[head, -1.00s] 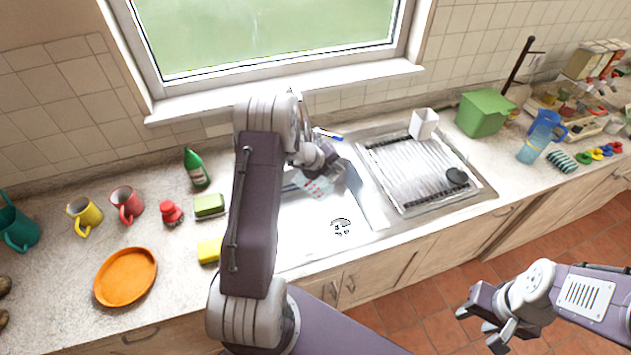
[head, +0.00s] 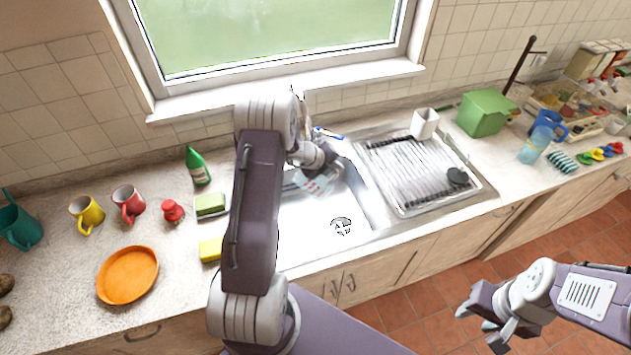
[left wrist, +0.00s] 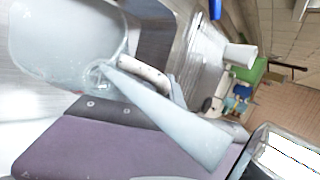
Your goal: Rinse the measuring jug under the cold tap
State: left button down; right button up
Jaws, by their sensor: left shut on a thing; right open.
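The measuring jug (head: 317,184) is clear with red markings. It is over the left part of the white sink (head: 302,240), tilted, in the grip of my left gripper (head: 322,166). In the left wrist view the jug (left wrist: 62,45) fills the upper left, and my left gripper is shut on its handle side. A blue-marked tap part (head: 328,134) shows behind the sink; my left arm hides most of the tap. I cannot tell whether water runs. My right gripper (head: 480,325) is open and empty, in front of the counter above the floor.
A ribbed draining board (head: 415,170) with a white cup (head: 424,123) and dark round item lies right of the sink. Left stand a yellow sponge (head: 210,249), green sponge (head: 210,204), green bottle (head: 198,168), mugs and an orange plate (head: 128,274).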

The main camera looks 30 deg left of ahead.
dwell(0.4)
jog(key=shift+r+p, duration=0.3)
dwell(0.3)
jog(key=shift+f, duration=0.1)
dwell(0.3)
